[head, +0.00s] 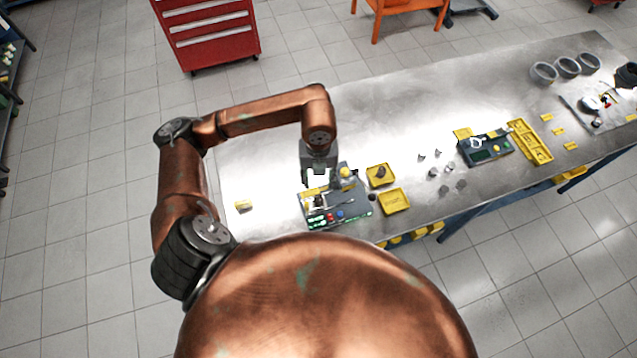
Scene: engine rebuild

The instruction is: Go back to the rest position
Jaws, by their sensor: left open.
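My left arm comes in from the left and bends down over the workbench (262,190). My right gripper is not in view.
Yellow trays (395,201) sit right of the dark tray. Small metal parts, a dark scale-like device (486,149) and a long yellow tray (530,142) lie farther right. Grey rings (544,72) stand at the far right.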

